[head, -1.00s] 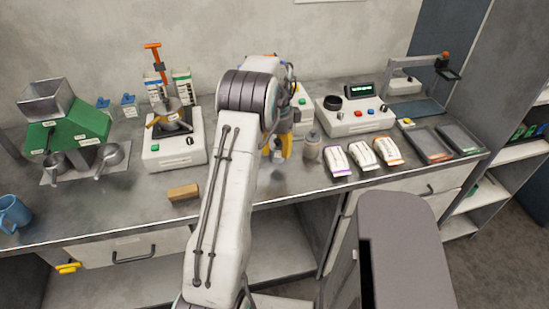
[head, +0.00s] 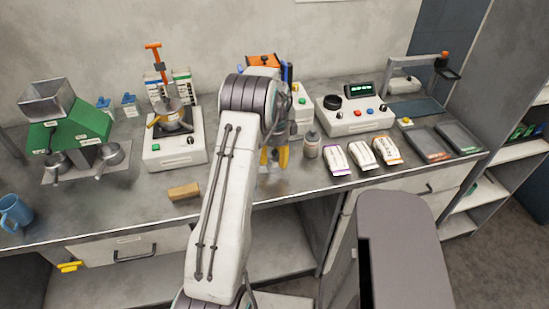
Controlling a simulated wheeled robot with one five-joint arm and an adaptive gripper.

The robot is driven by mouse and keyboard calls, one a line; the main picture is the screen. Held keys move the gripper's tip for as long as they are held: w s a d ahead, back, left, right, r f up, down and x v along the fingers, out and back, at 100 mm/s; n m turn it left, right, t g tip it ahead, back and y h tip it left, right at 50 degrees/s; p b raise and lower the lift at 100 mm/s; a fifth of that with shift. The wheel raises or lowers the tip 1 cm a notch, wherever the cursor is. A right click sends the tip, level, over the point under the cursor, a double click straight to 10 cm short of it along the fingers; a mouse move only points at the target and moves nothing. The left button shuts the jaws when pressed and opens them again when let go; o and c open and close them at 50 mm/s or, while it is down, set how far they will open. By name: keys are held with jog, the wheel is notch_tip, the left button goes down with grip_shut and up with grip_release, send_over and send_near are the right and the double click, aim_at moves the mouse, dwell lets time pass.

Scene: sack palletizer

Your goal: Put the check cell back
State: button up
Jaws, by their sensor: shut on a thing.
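My gripper (head: 274,158), with yellow fingers, is low over the bench just right of my forearm. It is shut on a small, pale, clear-looking thing (head: 272,174), which may be the check cell. The fingers hide much of it, and I cannot tell whether it touches the bench. A white instrument (head: 302,103) with a green button stands behind my gripper, partly hidden by my arm. I cannot make out a place for the cell.
A small bottle (head: 311,146) stands close right of my gripper, with several white packets (head: 362,154) beyond. A white console (head: 352,118) with a lit display is behind them.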

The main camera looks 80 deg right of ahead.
aim_at(274, 150)
jog(key=o, duration=1.2)
jog(key=shift+f, duration=0.1)
notch_tip(274, 150, up, 12)
jog(key=shift+r, duration=0.15)
